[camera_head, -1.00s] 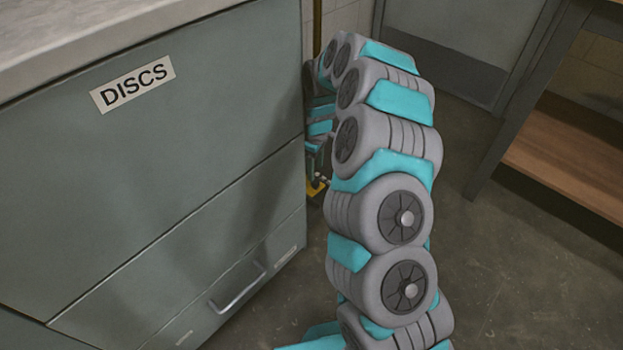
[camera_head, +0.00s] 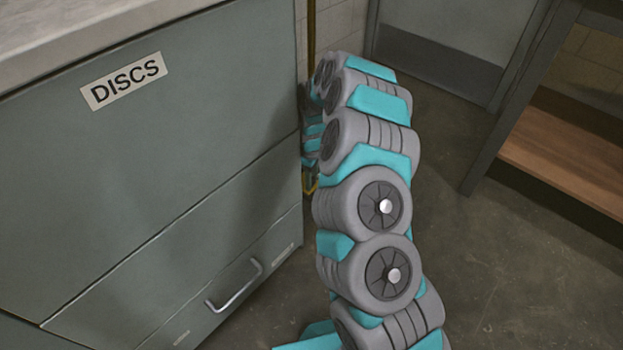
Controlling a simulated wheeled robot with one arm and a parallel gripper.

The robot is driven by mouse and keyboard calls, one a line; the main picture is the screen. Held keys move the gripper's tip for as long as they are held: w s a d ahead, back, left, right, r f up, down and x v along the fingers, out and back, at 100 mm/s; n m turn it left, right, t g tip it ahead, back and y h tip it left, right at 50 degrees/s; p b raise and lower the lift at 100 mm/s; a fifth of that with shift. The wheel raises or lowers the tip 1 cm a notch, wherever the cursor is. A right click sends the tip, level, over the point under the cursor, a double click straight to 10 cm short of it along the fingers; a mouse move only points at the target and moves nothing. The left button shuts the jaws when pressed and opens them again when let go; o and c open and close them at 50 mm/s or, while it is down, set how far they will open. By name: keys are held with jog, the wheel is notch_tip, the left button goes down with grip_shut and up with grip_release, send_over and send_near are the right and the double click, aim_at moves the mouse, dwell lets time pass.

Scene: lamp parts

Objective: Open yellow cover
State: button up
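A small yellow piece (camera_head: 311,183) shows low in the gap between the cabinet's right edge and my arm. Most of it is hidden, and I cannot tell whether it is the yellow cover or whether it is open. My arm reaches away and bends down behind the cabinet corner. Its far teal and grey end (camera_head: 312,140) is just above the yellow piece. The fingers of my gripper cannot be made out there, nor whether they touch the yellow piece.
A grey-green cabinet (camera_head: 140,160) labelled DISCS fills the left, with a drawer handle (camera_head: 235,287) low down. A thin yellowish vertical pipe (camera_head: 311,30) stands behind it. A grey door (camera_head: 440,45) is at the back and a wooden shelf (camera_head: 560,160) at the right. The floor between is clear.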

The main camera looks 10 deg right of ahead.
grip_shut()
dwell(1.0)
